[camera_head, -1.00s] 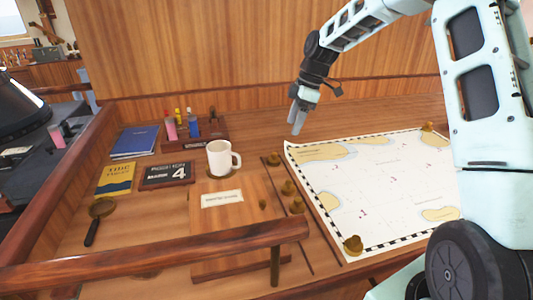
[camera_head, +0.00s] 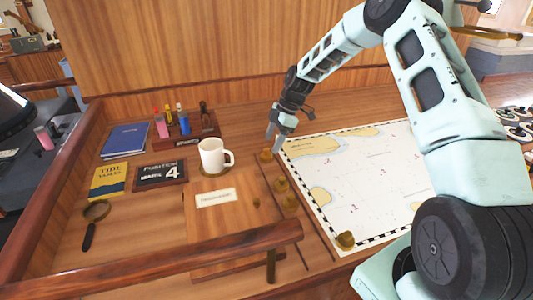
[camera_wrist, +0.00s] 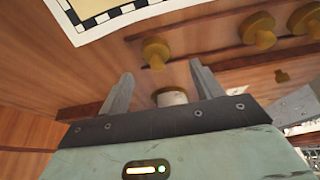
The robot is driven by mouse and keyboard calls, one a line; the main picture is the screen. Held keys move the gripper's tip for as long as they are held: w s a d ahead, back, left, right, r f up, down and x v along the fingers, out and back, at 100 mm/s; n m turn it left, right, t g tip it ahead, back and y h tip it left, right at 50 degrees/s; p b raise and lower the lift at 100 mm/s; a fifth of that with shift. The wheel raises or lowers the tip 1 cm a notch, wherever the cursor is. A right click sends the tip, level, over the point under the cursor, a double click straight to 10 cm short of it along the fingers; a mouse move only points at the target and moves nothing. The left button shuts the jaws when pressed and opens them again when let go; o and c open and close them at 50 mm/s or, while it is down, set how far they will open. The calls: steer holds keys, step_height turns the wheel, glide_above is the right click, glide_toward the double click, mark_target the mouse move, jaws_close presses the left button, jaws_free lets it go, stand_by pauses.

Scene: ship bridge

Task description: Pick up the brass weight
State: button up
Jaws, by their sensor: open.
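Several brass weights stand on the wooden desk. One brass weight (camera_head: 266,154) is at the chart's far left corner. Two more, a middle weight (camera_head: 281,184) and a nearer weight (camera_head: 290,201), stand in a row towards me, and another brass weight (camera_head: 345,240) sits on the chart's near corner. My gripper (camera_head: 274,139) is open and empty, tilted down close above the far weight. In the wrist view, a brass weight (camera_wrist: 155,52) lies just beyond the gap between the open fingertips (camera_wrist: 162,72), apart from them. Two more weights show at upper right.
A white mug (camera_head: 212,154) stands left of the row and shows partly behind the gripper body in the wrist view (camera_wrist: 172,97). The chart (camera_head: 365,170) lies right. A pen rack (camera_head: 190,134) is behind left. A wooden rail (camera_head: 150,258) crosses the front.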

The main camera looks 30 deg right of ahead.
mark_target(267, 149)
steer(key=shift+w+p+x, duration=0.2)
steer(key=shift+p+x, duration=1.3)
steer(key=shift+x, duration=1.15)
steer(key=c, duration=1.2)
steer(key=shift+r, duration=0.1)
